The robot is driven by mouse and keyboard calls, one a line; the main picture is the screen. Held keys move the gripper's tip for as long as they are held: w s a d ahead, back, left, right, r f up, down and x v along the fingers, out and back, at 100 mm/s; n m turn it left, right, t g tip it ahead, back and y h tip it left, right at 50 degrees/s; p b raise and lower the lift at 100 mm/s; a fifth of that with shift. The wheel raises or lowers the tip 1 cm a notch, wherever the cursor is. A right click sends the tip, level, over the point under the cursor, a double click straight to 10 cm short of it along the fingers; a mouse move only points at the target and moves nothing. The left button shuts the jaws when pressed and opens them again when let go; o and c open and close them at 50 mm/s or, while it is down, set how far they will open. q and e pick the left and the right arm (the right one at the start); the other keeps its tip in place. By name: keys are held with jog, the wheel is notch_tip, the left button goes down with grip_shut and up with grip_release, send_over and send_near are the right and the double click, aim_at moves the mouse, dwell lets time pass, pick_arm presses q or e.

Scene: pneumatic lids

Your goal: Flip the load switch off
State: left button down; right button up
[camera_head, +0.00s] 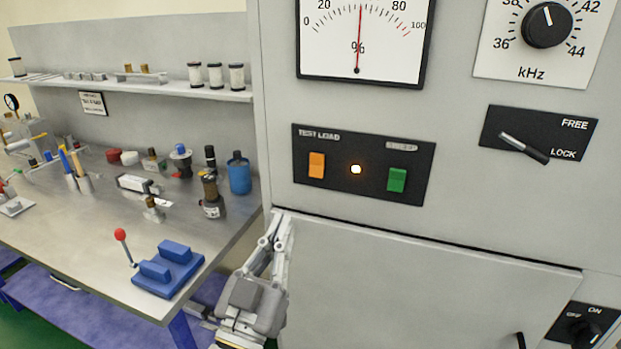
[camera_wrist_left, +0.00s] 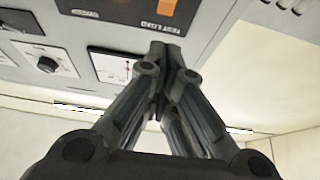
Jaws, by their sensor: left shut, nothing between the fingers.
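The load switch is an orange rocker (camera_head: 317,165) on a black panel (camera_head: 363,190) labelled TEST LOAD, on the grey cabinet front. A lit round lamp (camera_head: 356,169) sits to its right, then a green rocker (camera_head: 397,180). My left gripper (camera_head: 281,216) is shut and empty, below and left of the orange rocker and apart from it, its fingers pointing up. In the left wrist view the shut fingertips (camera_wrist_left: 165,48) show just below the orange rocker (camera_wrist_left: 166,7), which is cut by the top edge. My right gripper is not in view.
A meter (camera_head: 362,40), a kHz knob (camera_head: 547,25), a FREE/LOCK lever (camera_head: 524,147) and an ON/OFF knob (camera_head: 585,333) are on the cabinet. At left, a workbench (camera_head: 90,235) holds several bottles and a blue block fixture (camera_head: 168,268) with a red-knobbed lever.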

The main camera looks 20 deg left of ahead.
pick_arm(q)
jog(key=p, duration=0.5)
send_near(318, 160)
notch_tip(318, 160, up, 4)
jog(key=shift+w+d+f+p, duration=0.1)
jog(key=shift+w+f+p, duration=0.2)
jog(key=shift+w, duration=0.85)
jog(key=shift+w+f+p, duration=0.1)
jog(key=shift+w+f, duration=0.3)
jog(key=shift+w, duration=0.8)
jog(key=b, duration=0.2)
jog(key=f+t+b, duration=0.1)
jog(key=b, duration=0.1)
jog(key=shift+w+f, duration=0.1)
jog(key=shift+w, duration=0.2)
jog(key=shift+r+p, duration=0.35)
